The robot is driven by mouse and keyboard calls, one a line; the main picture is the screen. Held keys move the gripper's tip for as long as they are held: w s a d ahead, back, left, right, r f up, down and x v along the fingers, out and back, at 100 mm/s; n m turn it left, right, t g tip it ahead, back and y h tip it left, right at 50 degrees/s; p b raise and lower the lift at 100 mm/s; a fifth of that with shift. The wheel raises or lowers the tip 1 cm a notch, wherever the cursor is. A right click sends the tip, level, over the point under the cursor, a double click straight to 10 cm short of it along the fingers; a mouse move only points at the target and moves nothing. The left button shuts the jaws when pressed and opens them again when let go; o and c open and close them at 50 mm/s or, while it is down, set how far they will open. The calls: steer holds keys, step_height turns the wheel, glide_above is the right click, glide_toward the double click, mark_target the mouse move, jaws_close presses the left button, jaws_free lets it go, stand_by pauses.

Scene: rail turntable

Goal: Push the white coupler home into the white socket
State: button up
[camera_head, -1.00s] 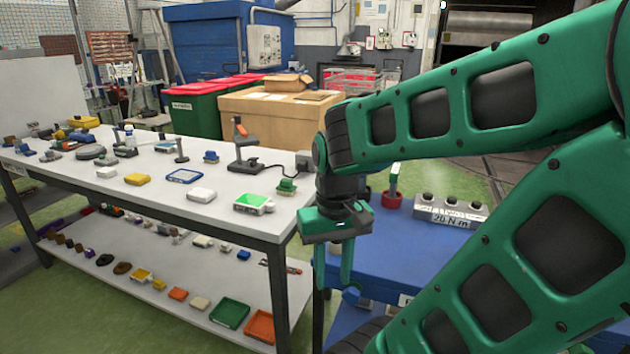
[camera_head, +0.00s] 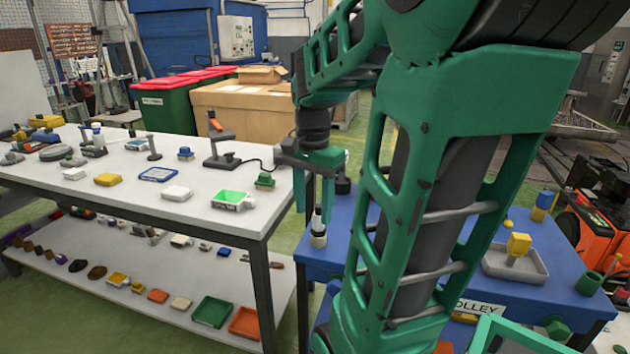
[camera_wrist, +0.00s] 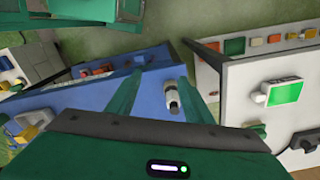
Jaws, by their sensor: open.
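A small upright fitting with white and dark bands (camera_head: 318,230) stands at the near left edge of the blue trolley. It also shows in the wrist view as a white and grey cylinder (camera_wrist: 171,97) between my fingers. I take it for the white coupler and socket; I cannot tell where one ends and the other begins, nor whether they are fully together. My gripper (camera_head: 314,207) points down over it, open, with a finger to each side. In the wrist view my gripper (camera_wrist: 160,80) shows gaps beside the fitting, and nothing appears held.
The blue trolley (camera_head: 455,265) carries a grey tray (camera_head: 515,264) with a yellow-topped part at the right. A white workbench (camera_head: 130,200) with many small parts stands close on the left. A narrow gap separates bench and trolley. My arm hides the trolley's middle.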

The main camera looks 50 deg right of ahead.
mark_target(318, 206)
steer(key=w+d+m, duration=0.1)
steer(key=d+m, duration=0.1)
steer(key=w+d+r+m, duration=0.1)
steer(key=w+d+m, duration=0.2)
steer(key=d+m, duration=0.2)
steer(key=shift+w+d+r, duration=0.1)
steer(key=shift+w+r, duration=0.15)
steer(key=shift+r, duration=0.05)
steer(key=shift+w+d+m, duration=0.2)
steer(key=shift+d+m, duration=0.2)
steer(key=shift+d, duration=0.05)
step_height(318, 206, down, 11)
steer(key=shift+r, duration=0.2)
jaws_close()
